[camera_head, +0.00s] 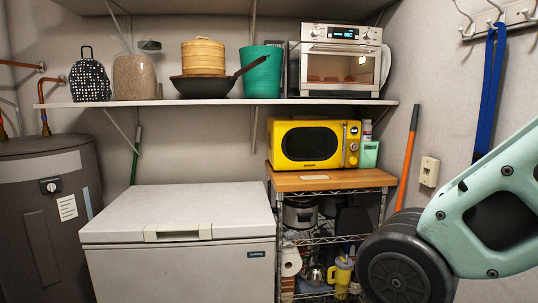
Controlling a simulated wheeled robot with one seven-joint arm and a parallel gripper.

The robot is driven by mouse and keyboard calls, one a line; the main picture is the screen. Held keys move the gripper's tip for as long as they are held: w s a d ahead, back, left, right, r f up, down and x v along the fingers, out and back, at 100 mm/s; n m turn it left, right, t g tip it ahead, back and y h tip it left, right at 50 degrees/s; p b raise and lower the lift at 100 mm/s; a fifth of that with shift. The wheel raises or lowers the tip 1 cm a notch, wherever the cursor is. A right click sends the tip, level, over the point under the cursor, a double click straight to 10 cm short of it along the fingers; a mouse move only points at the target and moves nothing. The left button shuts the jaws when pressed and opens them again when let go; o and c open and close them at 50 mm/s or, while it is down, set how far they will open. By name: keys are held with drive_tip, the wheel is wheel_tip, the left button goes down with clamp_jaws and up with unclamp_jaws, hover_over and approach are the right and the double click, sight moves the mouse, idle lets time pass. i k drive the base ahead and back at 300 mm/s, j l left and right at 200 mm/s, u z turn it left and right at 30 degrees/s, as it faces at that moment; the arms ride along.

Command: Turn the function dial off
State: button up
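No washer shows in the head view. Several appliances have controls. A yellow microwave (309,119) stands on a wood-topped wire rack, with small round knobs (353,131) on the panel right of its dark door window. A silver oven (343,63) on the upper shelf has a lit display (345,33) along its top edge. A grey water heater (45,215) at the left carries a small round dial (50,187). I cannot tell which is the function dial or read any dial's setting. My teal arm with a dark joint enters at the lower right; my gripper is out of view.
A white chest freezer (182,228) fills the lower middle. The wire rack (312,241) holds pots and a yellow mug. An orange pole (409,155) leans by the right wall.

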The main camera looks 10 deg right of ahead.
sight(316, 31)
drive_tip(key=i+j+z, duration=0.25)
drive_tip(key=i, duration=0.2)
drive_tip(key=i+j+z, duration=0.25)
drive_tip(key=i, duration=0.25)
drive_tip(key=l, duration=0.1)
